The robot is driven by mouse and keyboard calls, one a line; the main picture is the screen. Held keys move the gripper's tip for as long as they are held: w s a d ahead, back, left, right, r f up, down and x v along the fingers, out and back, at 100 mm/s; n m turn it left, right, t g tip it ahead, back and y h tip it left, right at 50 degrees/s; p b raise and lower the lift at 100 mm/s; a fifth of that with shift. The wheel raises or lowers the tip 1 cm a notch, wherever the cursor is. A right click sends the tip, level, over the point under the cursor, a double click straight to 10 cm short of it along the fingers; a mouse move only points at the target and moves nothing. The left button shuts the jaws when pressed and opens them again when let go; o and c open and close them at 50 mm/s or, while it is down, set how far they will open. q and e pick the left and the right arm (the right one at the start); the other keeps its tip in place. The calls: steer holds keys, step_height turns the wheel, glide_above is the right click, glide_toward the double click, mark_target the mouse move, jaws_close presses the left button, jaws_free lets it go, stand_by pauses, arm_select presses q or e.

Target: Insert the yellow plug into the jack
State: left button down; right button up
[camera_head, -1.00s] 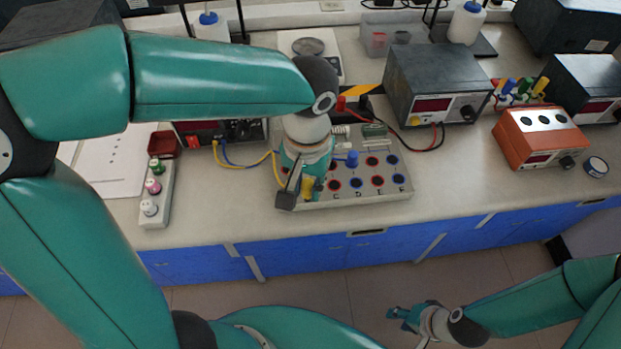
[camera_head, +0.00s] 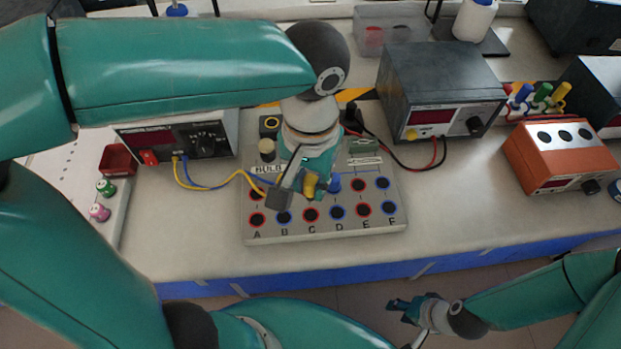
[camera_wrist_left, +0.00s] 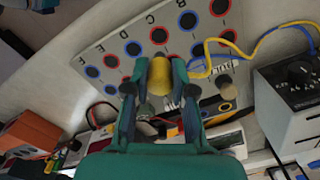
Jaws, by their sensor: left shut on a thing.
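My left gripper (camera_head: 304,184) is shut on the yellow plug (camera_head: 310,187) above the jack board (camera_head: 325,227). In the left wrist view the yellow plug (camera_wrist_left: 160,75) sits between the two fingertips (camera_wrist_left: 160,82), with the board (camera_wrist_left: 110,43) behind it. The board has rows of red and blue ringed jacks, lettered along its front. The plug's tip is hidden, so I cannot tell whether it touches a jack.
A yellow cable (camera_head: 205,187) and a blue cable run from a power supply (camera_head: 185,138) to the board area. A dark meter box (camera_head: 440,85) with red and black leads stands behind right. An orange box (camera_head: 560,155) is further right. Bench in front of the board is clear.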

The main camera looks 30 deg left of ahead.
mark_target(310, 200)
arm_select(q)
steer(key=shift+f+b, duration=2.15)
steer(key=shift+f, duration=0.3)
steer(key=shift+f+b, duration=0.4)
steer(key=shift+f, duration=0.2)
steer(key=shift+r, duration=0.1)
steer(key=shift+f, duration=0.2)
steer(key=shift+f+b, duration=0.75)
steer(key=shift+f, duration=0.35)
steer(key=c, duration=0.9)
jaws_free()
